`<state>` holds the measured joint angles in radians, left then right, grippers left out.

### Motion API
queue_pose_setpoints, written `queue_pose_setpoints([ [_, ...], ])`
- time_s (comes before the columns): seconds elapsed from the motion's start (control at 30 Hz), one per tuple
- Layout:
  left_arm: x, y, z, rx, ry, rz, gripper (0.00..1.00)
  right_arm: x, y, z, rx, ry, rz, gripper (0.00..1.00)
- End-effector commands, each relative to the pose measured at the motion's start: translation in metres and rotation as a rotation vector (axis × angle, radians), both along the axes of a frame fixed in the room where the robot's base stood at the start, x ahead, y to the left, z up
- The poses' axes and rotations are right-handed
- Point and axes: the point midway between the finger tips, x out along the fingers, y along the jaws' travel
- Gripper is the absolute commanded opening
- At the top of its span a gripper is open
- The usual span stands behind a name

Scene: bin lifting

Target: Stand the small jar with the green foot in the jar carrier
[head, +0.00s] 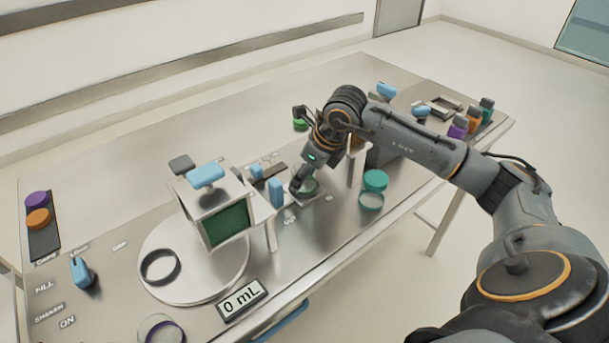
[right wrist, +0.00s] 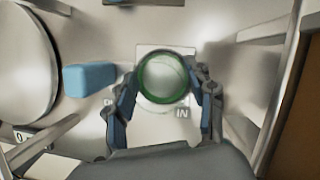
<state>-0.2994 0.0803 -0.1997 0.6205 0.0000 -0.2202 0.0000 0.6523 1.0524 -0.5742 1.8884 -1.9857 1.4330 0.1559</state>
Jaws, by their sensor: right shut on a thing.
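A small clear jar with a green ring at its foot (right wrist: 166,78) is between the fingers of my right gripper (right wrist: 168,88). It stands on or just over a pale square marked "IN"; contact below cannot be told. In the head view the green jar (head: 309,187) is partly hidden by my right gripper (head: 303,186), which is shut on it. An open-topped frame (head: 443,106), possibly the jar carrier, is at the far right of the table. My left gripper is not in view.
A teal-lidded jar (head: 372,200) is right of my gripper. A blue-handled box (head: 226,222) and round plate (head: 193,262) are left.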

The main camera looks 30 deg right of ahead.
Motion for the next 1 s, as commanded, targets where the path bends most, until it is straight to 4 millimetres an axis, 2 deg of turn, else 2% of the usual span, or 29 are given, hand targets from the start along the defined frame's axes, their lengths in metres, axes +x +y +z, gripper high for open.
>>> queue_pose_setpoints([
  [1.0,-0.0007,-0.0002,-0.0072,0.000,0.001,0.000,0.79,-0.0038,0.0009,-0.0114,-0.002,0.019,0.002,0.21],
])
